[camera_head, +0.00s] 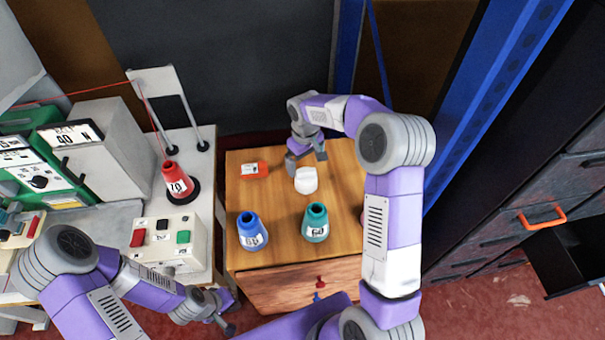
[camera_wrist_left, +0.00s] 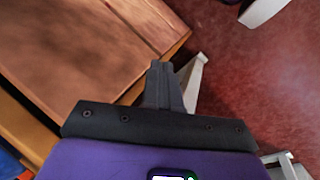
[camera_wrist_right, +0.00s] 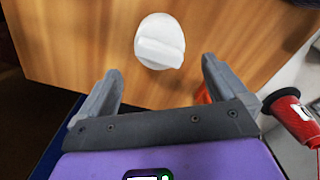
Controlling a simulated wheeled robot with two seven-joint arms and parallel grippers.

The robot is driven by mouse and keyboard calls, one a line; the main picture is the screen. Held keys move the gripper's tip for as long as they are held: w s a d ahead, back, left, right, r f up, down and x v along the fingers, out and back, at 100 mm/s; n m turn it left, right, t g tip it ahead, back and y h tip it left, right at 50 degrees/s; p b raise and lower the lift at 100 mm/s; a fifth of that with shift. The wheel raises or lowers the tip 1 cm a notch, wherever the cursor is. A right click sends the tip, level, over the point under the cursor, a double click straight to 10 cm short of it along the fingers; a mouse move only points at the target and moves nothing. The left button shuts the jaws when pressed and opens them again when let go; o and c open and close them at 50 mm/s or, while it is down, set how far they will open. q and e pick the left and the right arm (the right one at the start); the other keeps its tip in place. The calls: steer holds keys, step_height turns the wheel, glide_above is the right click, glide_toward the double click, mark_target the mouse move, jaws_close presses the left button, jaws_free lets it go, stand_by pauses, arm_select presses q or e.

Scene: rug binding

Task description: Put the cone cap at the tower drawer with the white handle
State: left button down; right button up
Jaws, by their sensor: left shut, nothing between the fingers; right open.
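The white cone cap (camera_head: 306,180) stands on the wooden cabinet top, and it also shows in the right wrist view (camera_wrist_right: 160,40). My right gripper (camera_head: 306,158) is open and empty just behind the cap; in the right wrist view the cap lies ahead of and between its fingertips, apart from them. My left gripper (camera_head: 229,327) is shut and empty, low by the cabinet's front left corner; its closed fingers also show in the left wrist view (camera_wrist_left: 162,80). The dark tower (camera_head: 490,232) at right has a drawer with an orange handle (camera_head: 542,218). No white handle is visible.
A red cone (camera_head: 176,180) stands on the left bench. An open tower drawer (camera_head: 580,262) juts out at far right.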

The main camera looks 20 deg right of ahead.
mark_target(305, 177)
steer(key=shift+w+f, duration=0.25)
steer(key=shift+f, duration=0.6)
steer(key=shift+s+f+b, duration=0.2)
steer(key=shift+f+b, duration=0.2)
steer(key=shift+f, duration=0.35)
steer(key=f, duration=0.2)
steer(key=f+b, duration=0.1)
steer(key=f, duration=0.1)
steer(key=shift+s+f, duration=0.1)
steer(key=shift+s, duration=0.2)
steer(key=shift+w+f, duration=0.1)
steer(key=shift+f, duration=0.4)
steer(key=shift+r, duration=0.1)
steer(key=shift+c, duration=0.5)
steer(key=c, duration=1)
